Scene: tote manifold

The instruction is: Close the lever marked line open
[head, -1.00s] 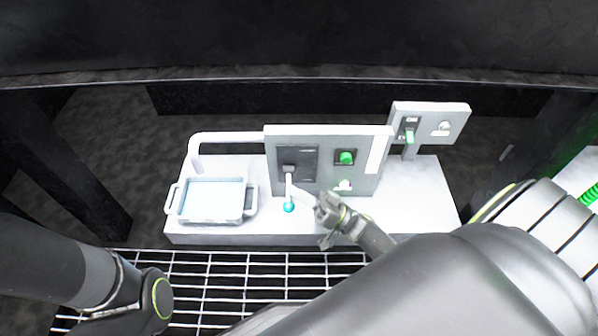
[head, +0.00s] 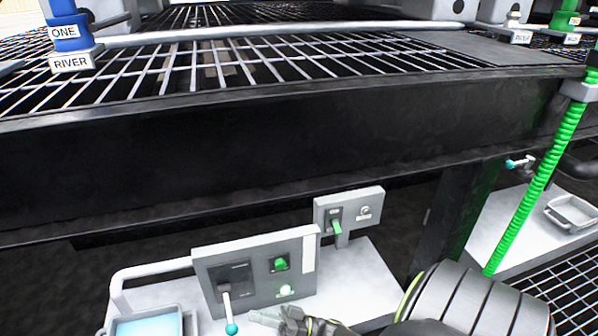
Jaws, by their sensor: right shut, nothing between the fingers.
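A grey panel (head: 248,258) stands on a white base at the lower middle. On its left half a white lever (head: 227,308) hangs down from a dark plate and ends in a teal ball (head: 232,328). The panel's small markings are too small to read. My right gripper (head: 258,318) is shut and empty, its pale fingertips just right of the lever near the ball. Whether they touch it I cannot tell. My left gripper is out of view.
A smaller panel (head: 349,211) with a green switch stands behind to the right. A tray (head: 182,326) of blue liquid is at the lower left. A dark beam (head: 300,150) and grating cross above. A green coiled hose (head: 540,180) runs down the right side.

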